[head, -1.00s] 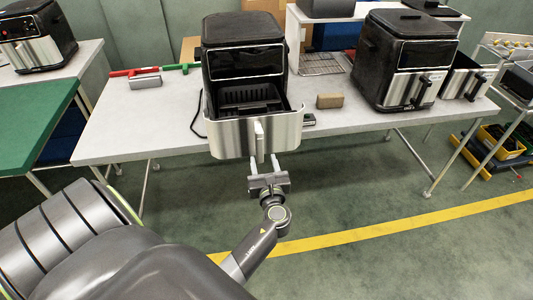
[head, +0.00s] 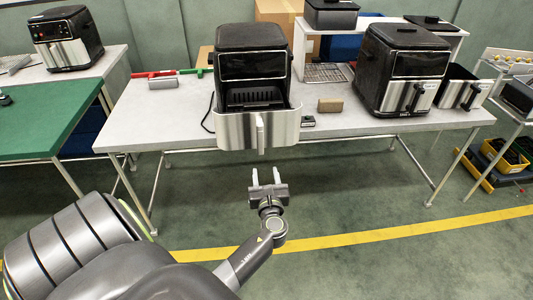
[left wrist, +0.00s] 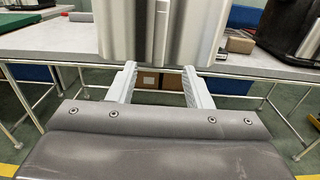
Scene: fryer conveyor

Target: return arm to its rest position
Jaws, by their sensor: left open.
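My left gripper (head: 266,177) is open and empty in the head view. Its two pale fingers point toward the table, below and in front of the middle air fryer (head: 251,66). That fryer's drawer (head: 230,130) is pulled out, with a dark basket inside and a handle (head: 260,131) at its front. A gap of floor shows between fingertips and drawer. In the left wrist view the two fingers (left wrist: 159,85) stand apart with nothing between them, and the steel drawer front (left wrist: 185,30) is beyond. My right gripper is not in view.
The grey table (head: 175,118) spans the middle, its front edge close to the gripper. A second fryer (head: 402,70) stands at right beside a separate drawer (head: 460,88). A brown block (head: 330,105) lies between the fryers. Open floor (head: 350,200) lies in front, crossed by a yellow line.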

